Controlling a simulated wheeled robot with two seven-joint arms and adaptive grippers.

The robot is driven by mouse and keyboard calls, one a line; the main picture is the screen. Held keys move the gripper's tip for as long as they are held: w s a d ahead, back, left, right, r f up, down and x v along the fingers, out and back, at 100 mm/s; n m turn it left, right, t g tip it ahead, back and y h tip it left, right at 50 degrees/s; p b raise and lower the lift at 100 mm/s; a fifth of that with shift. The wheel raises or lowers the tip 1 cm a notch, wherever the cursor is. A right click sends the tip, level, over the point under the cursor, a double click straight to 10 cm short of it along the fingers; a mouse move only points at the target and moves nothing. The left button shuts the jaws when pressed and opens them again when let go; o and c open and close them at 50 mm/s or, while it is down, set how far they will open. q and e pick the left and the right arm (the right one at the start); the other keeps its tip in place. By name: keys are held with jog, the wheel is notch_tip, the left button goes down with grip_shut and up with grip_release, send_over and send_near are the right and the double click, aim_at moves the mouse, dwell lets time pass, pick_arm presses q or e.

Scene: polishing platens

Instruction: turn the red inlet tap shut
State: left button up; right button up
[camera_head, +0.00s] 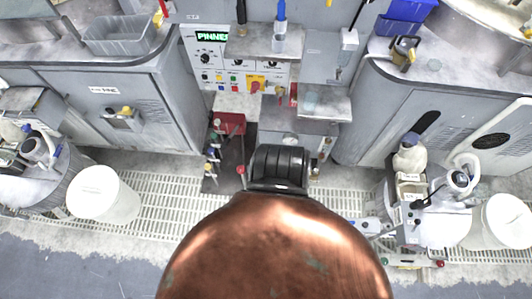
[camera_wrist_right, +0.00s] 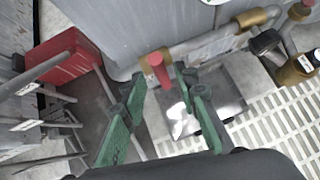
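The red inlet tap (camera_wrist_right: 157,70) shows in the right wrist view as a short red handle on a brass-coloured valve body, at the end of a grey pipe. My right gripper (camera_wrist_right: 160,84) is open, with its green fingers on either side of the red handle. The handle's end lies around the gap between the fingertips; I cannot tell whether either finger touches it. In the head view my arm's black end covers the middle, its fingertips are hidden, and I cannot pick out the tap for certain. My left gripper is in neither view.
A red box (camera_wrist_right: 62,62) and several grey bars stand left of the fingers in the wrist view. The red box also shows in the head view (camera_head: 229,123). A brass fitting (camera_wrist_right: 257,18) lies to the right. White grating (camera_head: 165,195) covers the floor beside grey cabinets (camera_head: 130,110).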

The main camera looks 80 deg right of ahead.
jog(key=s+v, duration=0.1)
jog(key=v, duration=0.9)
jog(key=shift+w+r, duration=0.45)
jog(key=shift+d, duration=0.15)
